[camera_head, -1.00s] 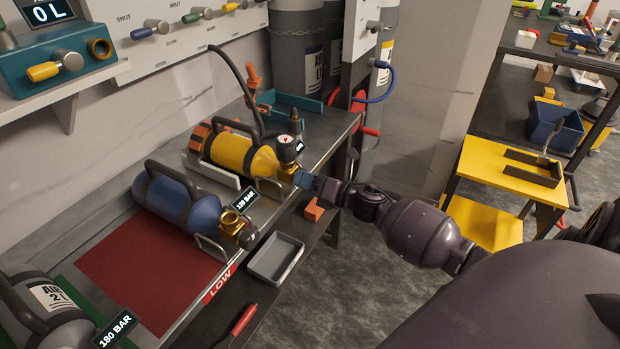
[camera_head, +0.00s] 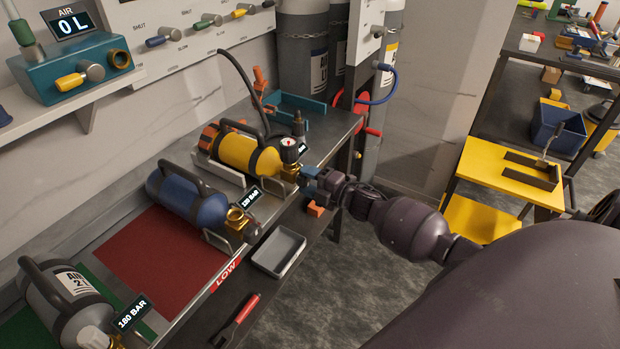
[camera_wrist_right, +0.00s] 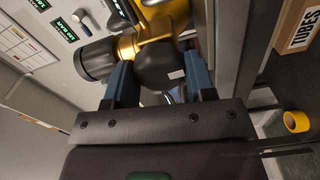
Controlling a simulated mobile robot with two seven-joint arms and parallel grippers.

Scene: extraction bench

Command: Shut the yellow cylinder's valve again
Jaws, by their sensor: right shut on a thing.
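The yellow cylinder (camera_head: 248,153) lies on the bench in a cradle, its brass valve (camera_head: 285,173) pointing right and a round gauge (camera_head: 290,151) above it. My right gripper (camera_head: 308,176) is at the valve end. In the right wrist view, its two blue fingers (camera_wrist_right: 165,85) are shut on the dark valve knob (camera_wrist_right: 168,66), one on each side. The brass valve body (camera_wrist_right: 150,42) shows just beyond. The knob is mostly hidden in the head view. My left gripper is not in view.
A blue cylinder (camera_head: 188,198) lies nearer, beside the red mat (camera_head: 150,256). A grey cylinder (camera_head: 62,300) is at lower left. A yellow table (camera_head: 490,172) stands right.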

